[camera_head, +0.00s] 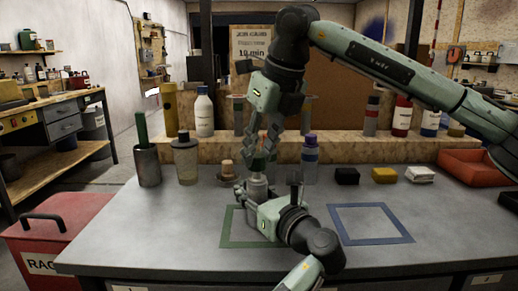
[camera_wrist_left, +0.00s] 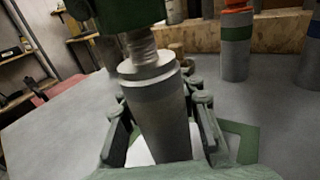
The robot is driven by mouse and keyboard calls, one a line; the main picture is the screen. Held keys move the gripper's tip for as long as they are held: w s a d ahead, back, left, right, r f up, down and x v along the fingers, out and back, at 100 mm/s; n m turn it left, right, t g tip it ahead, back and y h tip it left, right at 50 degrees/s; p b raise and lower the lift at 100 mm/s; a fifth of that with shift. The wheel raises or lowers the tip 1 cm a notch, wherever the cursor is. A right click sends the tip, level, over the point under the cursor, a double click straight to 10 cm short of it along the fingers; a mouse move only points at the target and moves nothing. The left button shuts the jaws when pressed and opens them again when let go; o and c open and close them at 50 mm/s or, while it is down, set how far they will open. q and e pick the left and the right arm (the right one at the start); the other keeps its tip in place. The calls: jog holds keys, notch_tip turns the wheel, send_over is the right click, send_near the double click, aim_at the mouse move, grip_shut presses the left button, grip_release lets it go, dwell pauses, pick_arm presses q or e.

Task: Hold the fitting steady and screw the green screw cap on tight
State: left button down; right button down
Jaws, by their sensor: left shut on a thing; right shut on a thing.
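The fitting (camera_wrist_left: 155,105) is a grey upright cylinder with a narrower threaded neck (camera_wrist_left: 142,48). In the head view the fitting (camera_head: 257,187) stands over the green square outline, partly hidden by my grippers. My left gripper (camera_head: 252,190) is low and shut around its body, with a finger on each side in the left wrist view. The green screw cap (camera_wrist_left: 130,14) is at the top of the neck, with bare neck showing below it. My right gripper (camera_head: 262,152) comes from above and is shut on the cap. How far the cap is threaded cannot be told.
A green square outline (camera_head: 228,241) and a blue one (camera_head: 402,239) mark the grey bench. Bottles and a small brown stacked part (camera_head: 227,170) stand left of the grippers. A purple-topped bottle (camera_head: 310,160) is close on the right. Small blocks and a red tray (camera_head: 475,172) lie farther right.

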jog(key=shift+f, duration=0.65)
jog(key=c, duration=1.8)
grip_release()
grip_shut()
jog(key=m+h, duration=0.1)
jog(key=m, duration=0.1)
jog(key=m+t, duration=0.1)
jog(key=m, duration=0.2)
jog(key=shift+a+h, duration=0.1)
jog(key=shift+h, duration=0.3)
jog(key=m+h, duration=0.1)
jog(key=m, duration=0.2)
jog(key=shift+m, duration=0.4)
jog(key=m+h, duration=0.1)
jog(key=m, duration=0.2)
jog(key=m+h, duration=0.1)
jog(key=m, duration=0.2)
jog(key=shift+g+h, duration=0.3)
jog(key=shift+h, duration=0.1)
jog(key=m, duration=0.1)
jog(key=m+g, duration=0.1)
jog(key=m, duration=0.1)
jog(key=m+h, duration=0.1)
jog(key=m, duration=0.1)
jog(key=shift+w+d, duration=0.1)
jog(key=shift+d, duration=0.25)
